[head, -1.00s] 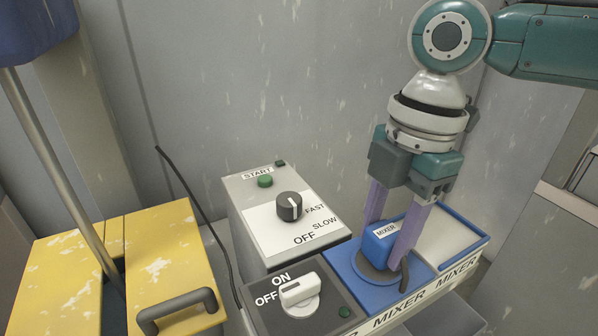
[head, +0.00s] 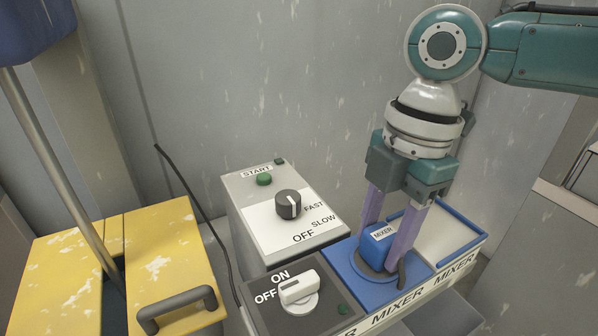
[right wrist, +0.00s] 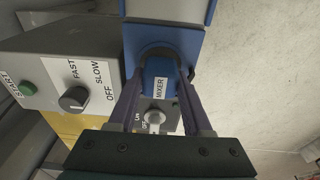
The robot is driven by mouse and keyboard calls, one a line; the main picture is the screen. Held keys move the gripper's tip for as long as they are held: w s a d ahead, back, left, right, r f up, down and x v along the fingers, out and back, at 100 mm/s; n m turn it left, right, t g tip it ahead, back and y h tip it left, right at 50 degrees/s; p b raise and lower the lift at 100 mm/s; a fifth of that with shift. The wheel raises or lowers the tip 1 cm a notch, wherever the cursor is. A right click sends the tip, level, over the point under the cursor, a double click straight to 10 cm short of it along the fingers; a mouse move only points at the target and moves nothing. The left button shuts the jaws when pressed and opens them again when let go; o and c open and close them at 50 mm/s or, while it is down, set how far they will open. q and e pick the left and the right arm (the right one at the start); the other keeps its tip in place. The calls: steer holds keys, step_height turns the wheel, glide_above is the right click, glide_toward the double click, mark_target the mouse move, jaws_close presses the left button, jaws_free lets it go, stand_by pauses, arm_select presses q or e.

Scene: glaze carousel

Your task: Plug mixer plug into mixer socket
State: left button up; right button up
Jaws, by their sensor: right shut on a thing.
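The blue mixer plug (head: 377,246), with a white MIXER label, is upright at the blue socket panel. My right gripper (head: 388,262) is shut on it, with one purple finger on each side. The mixer socket (head: 352,276) is a blue panel with a round grey-blue recess, and the plug's lower end is at this recess. I cannot tell how deep the plug sits. In the right wrist view the plug (right wrist: 160,86) is between the two fingers, with the blue panel (right wrist: 185,40) beyond it. My left gripper is not in view.
A dark panel with a white ON/OFF switch (head: 299,287) is left of the socket. A grey box with a speed knob (head: 288,204) and green START button (head: 264,180) stands behind it. A blue-rimmed tray (head: 443,237) is on the right. A yellow lid (head: 165,255) with a handle is at left.

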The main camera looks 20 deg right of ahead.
steer(key=shift+f, duration=0.2)
steer(key=o, duration=1.3)
steer(key=shift+r, duration=0.1)
steer(key=r, duration=0.3)
steer(key=r+p, duration=0.1)
steer(key=r, duration=0.2)
steer(key=d+r+p, duration=0.1)
steer(key=r, duration=0.2)
steer(key=shift+d+r, duration=0.1)
steer(key=shift+r, duration=0.2)
